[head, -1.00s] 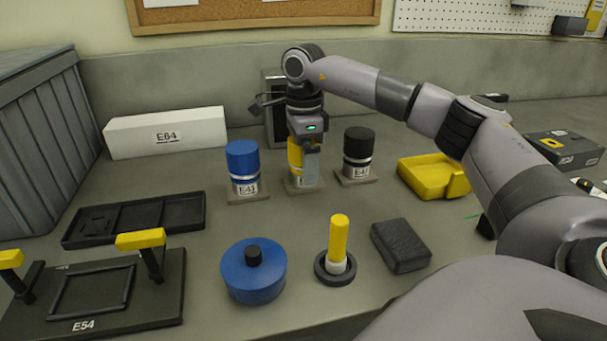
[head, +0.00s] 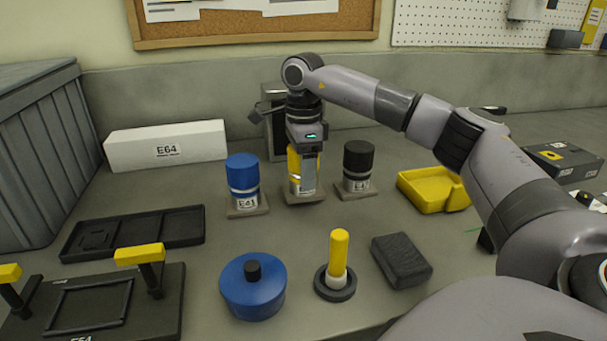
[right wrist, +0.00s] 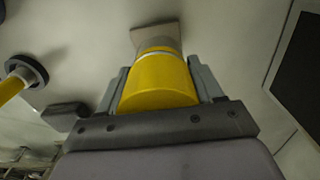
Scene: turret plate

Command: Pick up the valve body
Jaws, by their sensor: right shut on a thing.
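The yellow valve body (head: 293,163) is a short cylinder with a pale band, upright on a small square base (head: 304,197). It is the middle one of three similar cylinders. My right gripper (head: 307,172) comes down on it from above and is shut on it, partly hiding it. In the right wrist view the yellow body (right wrist: 158,85) sits between the two fingers, with its square base beyond it. I cannot tell whether a gap has opened under it. My left gripper is not in view.
A blue cylinder (head: 242,172) stands close on the left and a black one (head: 357,165) close on the right. A yellow bin (head: 425,196), a blue round part (head: 252,290), a yellow peg (head: 338,255) and a dark block (head: 402,258) are around. A white box (head: 200,142) stands behind.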

